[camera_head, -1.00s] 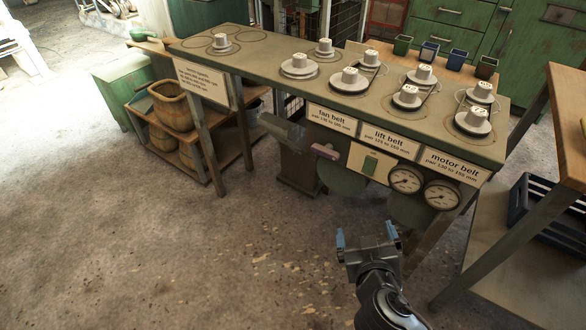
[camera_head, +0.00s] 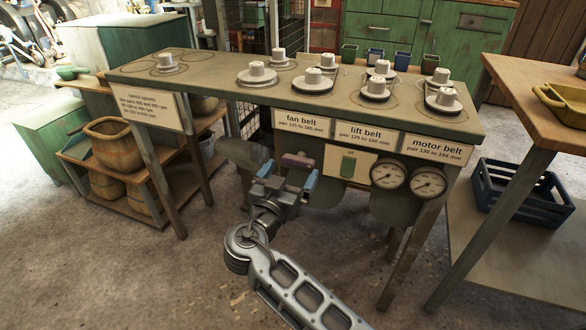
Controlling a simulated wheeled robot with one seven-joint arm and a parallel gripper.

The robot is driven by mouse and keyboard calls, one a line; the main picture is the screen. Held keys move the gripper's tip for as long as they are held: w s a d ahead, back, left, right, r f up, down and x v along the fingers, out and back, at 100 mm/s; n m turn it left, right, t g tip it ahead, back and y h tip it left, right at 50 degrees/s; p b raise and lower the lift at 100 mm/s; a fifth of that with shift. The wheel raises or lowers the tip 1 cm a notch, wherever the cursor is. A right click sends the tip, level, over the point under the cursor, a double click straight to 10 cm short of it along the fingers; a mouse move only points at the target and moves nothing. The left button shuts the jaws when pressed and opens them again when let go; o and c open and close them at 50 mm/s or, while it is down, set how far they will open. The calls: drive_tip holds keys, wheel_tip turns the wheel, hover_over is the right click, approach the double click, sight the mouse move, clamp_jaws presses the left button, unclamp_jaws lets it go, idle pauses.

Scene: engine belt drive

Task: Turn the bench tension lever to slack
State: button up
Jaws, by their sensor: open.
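The bench (camera_head: 225,85) carries a lever with a mauve grip (camera_head: 298,160) below its front edge, left of the switch panel. My gripper (camera_head: 288,175) is open, with its blue-tipped fingers in front of and just below the mauve grip in the picture. I cannot tell whether they touch it. The gripper hides part of the area under the grip, and any slack mark for the lever is not readable.
Right of the grip are a pale panel with a green switch (camera_head: 348,164) and two gauges (camera_head: 387,175). Pulleys stand on the bench top. A side table (camera_head: 520,70) and a dark crate (camera_head: 520,200) are at right. Baskets (camera_head: 112,140) sit on a shelf at left.

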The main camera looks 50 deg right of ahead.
sight(297, 163)
drive_tip(key=shift+x, duration=1.55)
drive_tip(key=shift+c, duration=0.2)
drive_tip(key=c, duration=0.8)
